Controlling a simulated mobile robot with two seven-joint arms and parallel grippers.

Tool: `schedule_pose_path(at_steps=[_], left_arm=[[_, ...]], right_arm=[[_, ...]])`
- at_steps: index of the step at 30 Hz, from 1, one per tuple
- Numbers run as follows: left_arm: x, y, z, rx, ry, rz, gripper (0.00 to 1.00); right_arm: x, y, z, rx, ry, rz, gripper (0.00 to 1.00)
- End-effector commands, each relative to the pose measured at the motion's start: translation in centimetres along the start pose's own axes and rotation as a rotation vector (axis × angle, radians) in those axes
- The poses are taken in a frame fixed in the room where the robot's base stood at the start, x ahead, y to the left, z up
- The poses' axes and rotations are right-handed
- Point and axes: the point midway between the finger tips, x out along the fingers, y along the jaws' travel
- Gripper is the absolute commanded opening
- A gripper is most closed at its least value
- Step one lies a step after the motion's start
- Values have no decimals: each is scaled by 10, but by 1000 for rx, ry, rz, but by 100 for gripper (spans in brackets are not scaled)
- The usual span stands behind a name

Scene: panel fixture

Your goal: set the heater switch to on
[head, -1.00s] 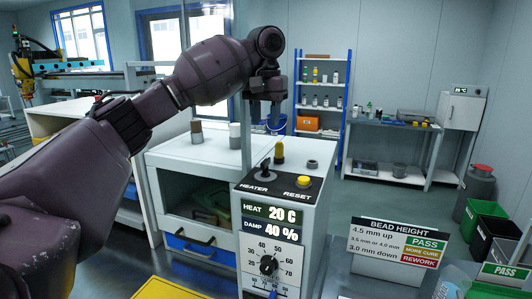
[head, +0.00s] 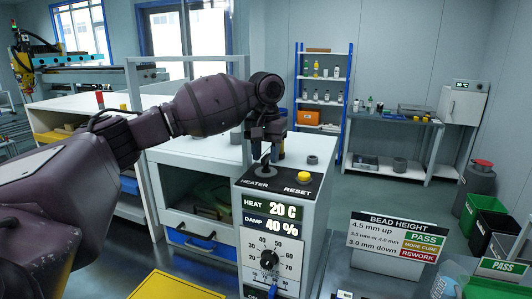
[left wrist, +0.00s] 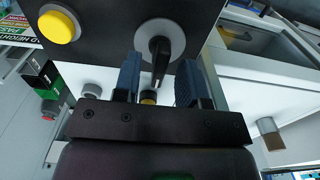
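The heater switch (head: 265,168) is a dark lever on a round grey base, on the black sloped top of the control box, beside the HEATER label. In the left wrist view the lever (left wrist: 159,55) stands between my finger lines, just ahead of the fingertips. My left gripper (head: 268,152) is directly over the switch, pointing down. Its two blue-grey fingers (left wrist: 160,80) are apart, with a gap on both sides of the lever; I cannot tell whether either touches it. The fingers partly hide the switch in the head view. My right gripper is not in view.
The yellow RESET button (head: 304,177) is close right of the switch; it also shows in the left wrist view (left wrist: 58,26). A grey ring (head: 313,160) stands behind it. The box front has displays and a dial (head: 268,260). A bead height sign (head: 396,238) stands to the right.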

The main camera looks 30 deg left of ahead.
Motion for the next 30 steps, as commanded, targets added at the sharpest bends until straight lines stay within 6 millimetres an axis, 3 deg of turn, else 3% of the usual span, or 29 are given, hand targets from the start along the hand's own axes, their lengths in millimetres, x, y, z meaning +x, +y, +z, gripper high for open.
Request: schedule_pose_path(at_steps=[5, 13, 23, 30], left_arm=[[0, 0, 0, 0, 0, 0, 38], [0, 0, 0, 0, 0, 0, 0], [0, 0, 0, 27, 0, 0, 0], [0, 1, 0, 148, -1, 2, 0]], right_arm=[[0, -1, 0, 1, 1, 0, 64], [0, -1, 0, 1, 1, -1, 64], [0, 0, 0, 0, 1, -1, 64], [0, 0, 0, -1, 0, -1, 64]])
